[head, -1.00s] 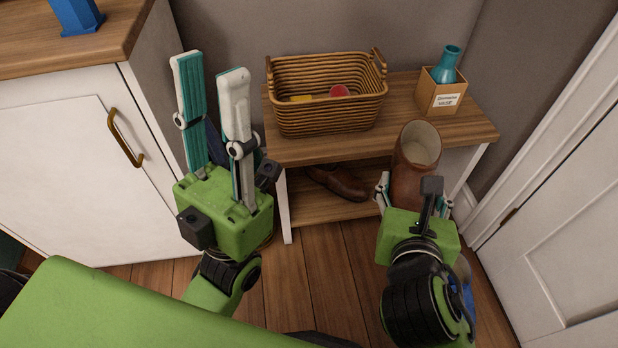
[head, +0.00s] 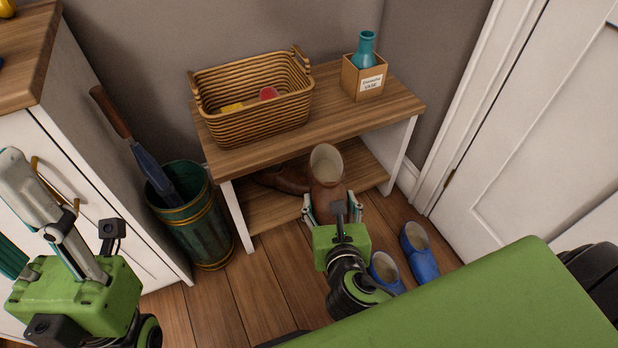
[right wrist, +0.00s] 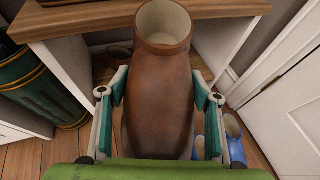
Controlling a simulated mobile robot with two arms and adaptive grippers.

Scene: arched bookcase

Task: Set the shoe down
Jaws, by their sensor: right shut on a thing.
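My right gripper (head: 332,207) is shut on a brown leather boot (head: 327,188), with one finger on each side of its shaft. The boot is upright, its pale-lined opening facing up, at the front of the wooden bench (head: 345,110). In the right wrist view the boot (right wrist: 157,95) fills the space between the fingers and hides its own sole, so I cannot tell if it touches anything. A matching brown shoe (head: 285,178) lies on the bench's lower shelf (head: 262,212). My left gripper (head: 14,205) is open and empty, partly cut off at the left edge.
A wicker basket (head: 252,118) and a box (head: 365,82) holding a teal vase (head: 364,48) stand on the bench top. A green umbrella bin (head: 205,230) stands left of the bench. Blue clogs (head: 420,255) are on the floor at right. The lower shelf's right part looks clear.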

